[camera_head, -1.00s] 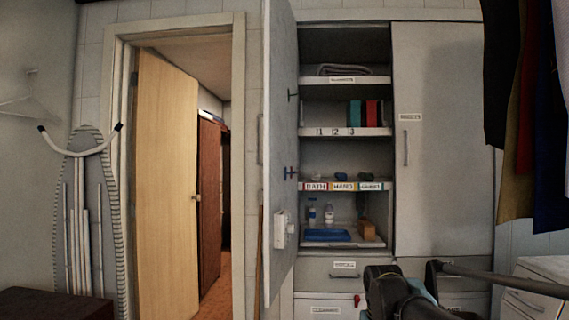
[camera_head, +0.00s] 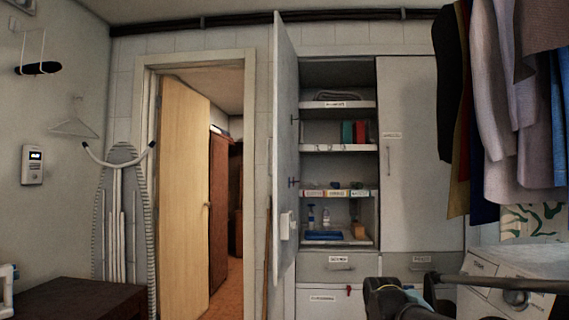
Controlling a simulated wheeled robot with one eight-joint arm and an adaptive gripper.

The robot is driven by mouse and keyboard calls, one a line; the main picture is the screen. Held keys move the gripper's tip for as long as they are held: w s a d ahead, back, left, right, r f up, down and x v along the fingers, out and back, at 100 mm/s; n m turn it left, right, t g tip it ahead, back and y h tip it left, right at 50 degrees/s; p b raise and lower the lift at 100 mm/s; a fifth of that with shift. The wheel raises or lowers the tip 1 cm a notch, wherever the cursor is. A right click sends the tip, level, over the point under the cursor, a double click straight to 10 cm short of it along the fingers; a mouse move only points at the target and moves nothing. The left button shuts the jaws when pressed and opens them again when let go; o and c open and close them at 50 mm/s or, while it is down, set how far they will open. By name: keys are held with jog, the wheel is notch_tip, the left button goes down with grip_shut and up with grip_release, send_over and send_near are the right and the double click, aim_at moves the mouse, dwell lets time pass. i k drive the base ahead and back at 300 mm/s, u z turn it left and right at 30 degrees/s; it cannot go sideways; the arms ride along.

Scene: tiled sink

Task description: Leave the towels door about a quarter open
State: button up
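A tall grey cabinet has a left door (camera_head: 285,150) that stands wide open, seen nearly edge-on, with a white box on its inner face. The right door (camera_head: 407,150) is closed and has a vertical handle and a small label too blurred to read. I cannot read the word towels on either door. Folded cloth (camera_head: 339,96) lies on the top visible shelf. My gripper (camera_head: 402,288) is the dark shape at the bottom right, in front of the lower drawers and apart from both doors. Its fingers are not clear enough to judge.
Shelves hold books (camera_head: 354,132), bottles (camera_head: 326,217) and a blue tray (camera_head: 323,235). An ironing board (camera_head: 123,225) leans left of an open wooden room door (camera_head: 184,200). Clothes (camera_head: 505,110) hang at right above a white washing machine (camera_head: 518,270). A dark bench (camera_head: 75,298) stands lower left.

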aim_at(286, 123)
jog(key=k, duration=0.75)
jog(key=u, duration=0.55)
jog(key=i, duration=1.6)
jog(key=u, duration=2)
jog(key=i, duration=1.05)
jog(key=z, duration=0.05)
